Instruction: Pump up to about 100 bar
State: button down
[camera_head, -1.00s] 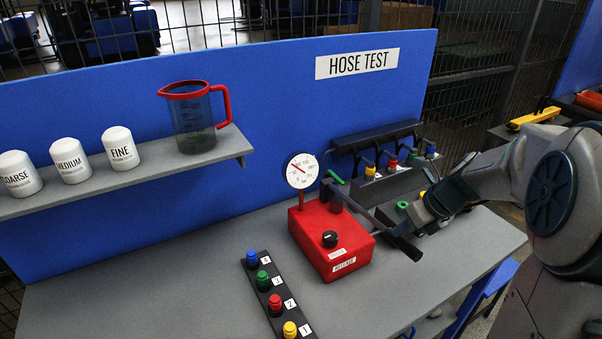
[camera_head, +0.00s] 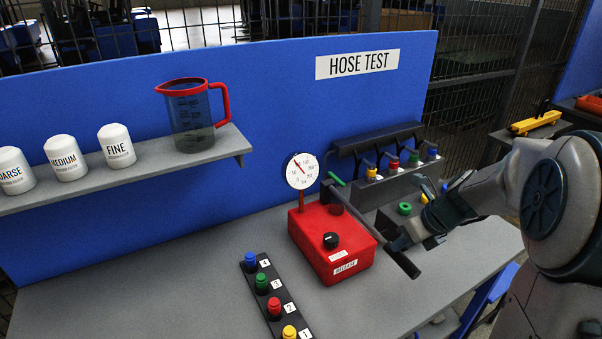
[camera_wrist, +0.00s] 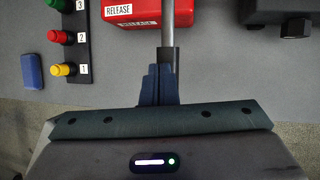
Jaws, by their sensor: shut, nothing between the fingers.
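The red hand pump (camera_head: 335,250) stands on the bench, with a black knob (camera_head: 330,240) on top and a RELEASE label on its front. Its round white gauge (camera_head: 302,171) stands on a red stem; the thin needle points to the upper left, and the figures are too small to read surely. The pump's long lever (camera_head: 405,264) slopes down to the right, ending in a dark grip. My gripper (camera_head: 396,241) is shut and empty at the lever. In the wrist view, my shut fingers (camera_wrist: 161,86) lie over or against the dark grip (camera_wrist: 167,58); contact is unclear.
A black strip (camera_head: 262,290) with coloured, numbered couplings lies left of the pump. A rack (camera_head: 376,140) of coloured hose ends stands behind right. A shelf (camera_head: 140,168) holds a jug (camera_head: 190,115) and white canisters.

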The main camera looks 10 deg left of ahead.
notch_tip(320, 180, up, 10)
jog(key=p, duration=0.9)
jog(key=shift+r+p, duration=0.2)
jog(key=shift+p, duration=0.1)
jog(key=s+n+t+h+b, duration=0.1)
jog(key=s+n+h+b, duration=0.3)
jog(key=s+n, duration=1.7)
jog(key=shift+n+h+b, duration=0.4)
jog(key=shift+n+b, duration=0.85)
jog(key=shift+n, duration=2.55)
